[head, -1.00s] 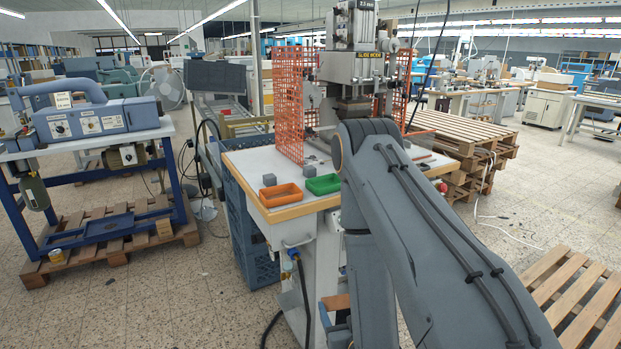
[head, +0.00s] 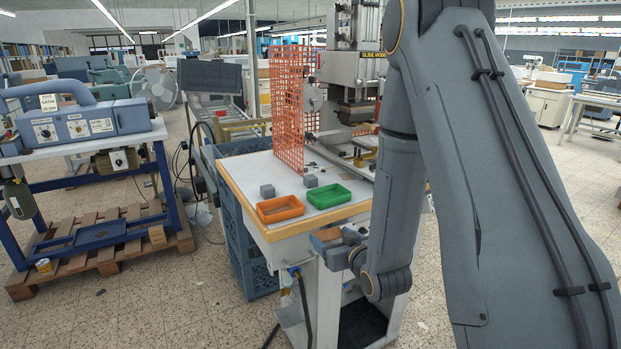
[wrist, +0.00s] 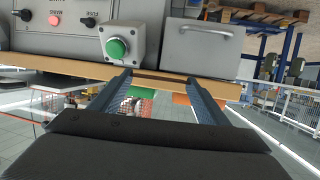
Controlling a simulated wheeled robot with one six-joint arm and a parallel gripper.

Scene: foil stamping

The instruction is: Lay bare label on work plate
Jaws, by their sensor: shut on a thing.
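My gripper (head: 328,238) is in front of the work table's front edge, below the green tray. It is shut on a thin brown piece, which I take to be the bare label (head: 322,240). In the wrist view, which looks upside down, the two fingers (wrist: 160,78) stand on either side of this thin brown strip, seen nearly edge-on. The foil stamping press (head: 355,85) stands at the back of the table, partly hidden by my arm. I cannot clearly make out the work plate under its head.
An orange tray (head: 280,209) and a green tray (head: 328,196) sit near the table's front edge. An orange mesh guard (head: 289,105) flanks the press. The wrist view shows a green button box (wrist: 118,46).

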